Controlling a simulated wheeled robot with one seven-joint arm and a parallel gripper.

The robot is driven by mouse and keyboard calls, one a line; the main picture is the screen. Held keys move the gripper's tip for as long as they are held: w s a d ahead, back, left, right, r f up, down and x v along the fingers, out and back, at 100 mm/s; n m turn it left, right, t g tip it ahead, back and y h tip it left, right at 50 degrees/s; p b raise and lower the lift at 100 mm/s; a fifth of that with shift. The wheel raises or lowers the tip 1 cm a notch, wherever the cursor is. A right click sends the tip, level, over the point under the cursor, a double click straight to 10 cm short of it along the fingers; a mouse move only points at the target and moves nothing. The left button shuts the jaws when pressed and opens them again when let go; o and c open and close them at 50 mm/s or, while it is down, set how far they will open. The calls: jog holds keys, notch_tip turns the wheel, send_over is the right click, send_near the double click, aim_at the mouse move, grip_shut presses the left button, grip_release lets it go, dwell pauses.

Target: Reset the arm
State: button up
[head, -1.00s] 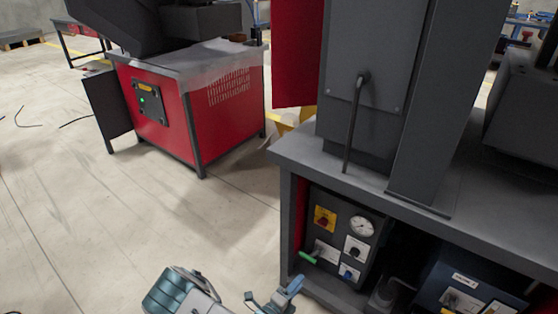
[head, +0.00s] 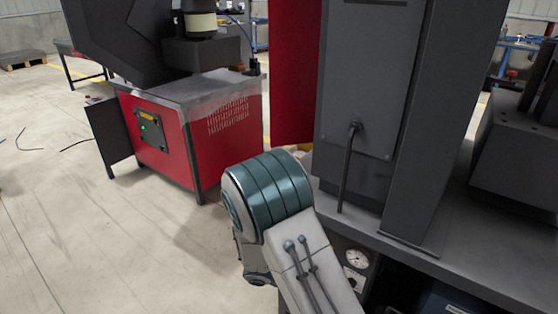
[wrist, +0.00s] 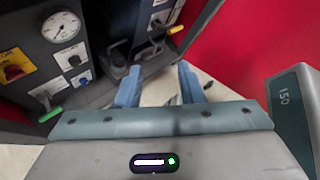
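My gripper (wrist: 160,88) shows in the wrist view with its two blue fingers spread apart and nothing between them. It faces the lower part of the grey and red machine, near a control panel (wrist: 52,72) with a gauge and switches. In the head view my arm rises in front of that machine, and the gripper itself is out of sight there.
The machine's grey table (head: 455,262) and upright column (head: 365,85) stand close on the right. A red cabinet machine (head: 215,130) stands further back on the left. Open concrete floor (head: 95,240) lies at the left.

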jog(key=s+r+m+y+p, duration=0.3)
jog(key=s+r+m+y, duration=0.1)
jog(key=r+m, duration=0.4)
jog(key=s+d+r+m+t+y+p, duration=0.1)
jog(key=s+r+m+y+p, duration=0.3)
jog(key=r+m, duration=0.4)
jog(key=s+r+m+t+y+p, duration=0.1)
jog(key=s+r+m+y+p, duration=0.3)
jog(key=r, duration=1.2)
jog(key=m, duration=0.3)
jog(key=shift+s+d+r+m, duration=0.2)
jog(key=shift+s+d+m, duration=0.1)
jog(key=shift+d+m, duration=0.1)
